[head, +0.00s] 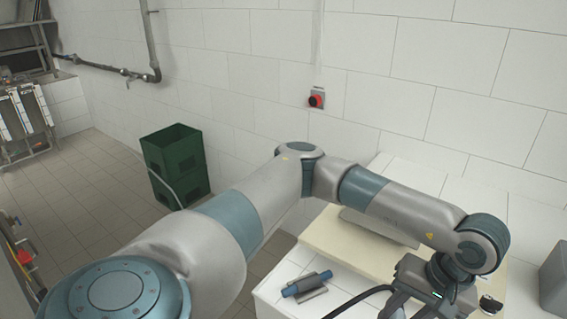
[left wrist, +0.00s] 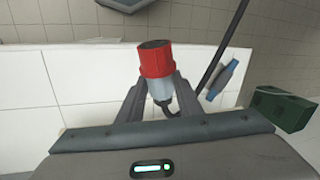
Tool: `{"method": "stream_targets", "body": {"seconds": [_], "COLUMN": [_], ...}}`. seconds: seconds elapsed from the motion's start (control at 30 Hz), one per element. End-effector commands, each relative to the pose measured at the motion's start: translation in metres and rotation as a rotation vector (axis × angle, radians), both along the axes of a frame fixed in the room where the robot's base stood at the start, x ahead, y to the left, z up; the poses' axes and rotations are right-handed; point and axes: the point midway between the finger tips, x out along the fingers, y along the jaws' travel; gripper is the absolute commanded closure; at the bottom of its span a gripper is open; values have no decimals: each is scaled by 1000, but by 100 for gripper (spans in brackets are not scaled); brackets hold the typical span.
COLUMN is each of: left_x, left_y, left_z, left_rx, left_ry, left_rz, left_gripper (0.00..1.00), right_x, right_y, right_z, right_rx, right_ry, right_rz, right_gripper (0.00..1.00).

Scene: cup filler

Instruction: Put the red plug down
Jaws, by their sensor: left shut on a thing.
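The red plug (left wrist: 155,60) has a red collar with a dark open end and a pale grey body. In the left wrist view it sits between the two fingers of my left gripper (left wrist: 160,92), which is shut on its grey body. In the head view my left gripper (head: 405,298) is at the lower right over the white tiled counter (head: 283,272), partly cut off by the bottom edge. The plug is hidden there. I cannot tell whether the plug touches the counter. My right gripper is in neither view.
A black cable (head: 360,297) runs to the gripper. A blue cylinder (head: 307,284) in a grey holder lies on the counter, left of the gripper. A cream slab (head: 345,250) lies behind. Green crates (head: 175,165) stand on the floor; a red button (head: 316,100) is on the wall.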

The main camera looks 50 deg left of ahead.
Motion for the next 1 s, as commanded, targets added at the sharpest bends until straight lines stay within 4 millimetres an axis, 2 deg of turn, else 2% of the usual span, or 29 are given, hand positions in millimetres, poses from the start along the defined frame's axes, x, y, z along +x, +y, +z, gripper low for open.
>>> {"method": "stream_targets", "body": {"seconds": [0.1, 0.33, 0.5, 1.0], "left_x": [-1, -3, -4, -4], "left_y": [16, 33, 35, 35], "left_z": [1, 3, 4, 5], "left_rx": [2, 0, -2, -2], "left_ry": [-3, -1, 1, 1], "left_rz": [-197, -429, -476, -474], "left_gripper": [98, 98, 98, 98], "right_x": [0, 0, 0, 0], "right_y": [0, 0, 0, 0], "right_z": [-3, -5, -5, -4], "right_rx": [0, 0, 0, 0], "right_ry": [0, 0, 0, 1], "right_rz": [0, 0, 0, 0], "right_gripper": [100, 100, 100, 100]}}
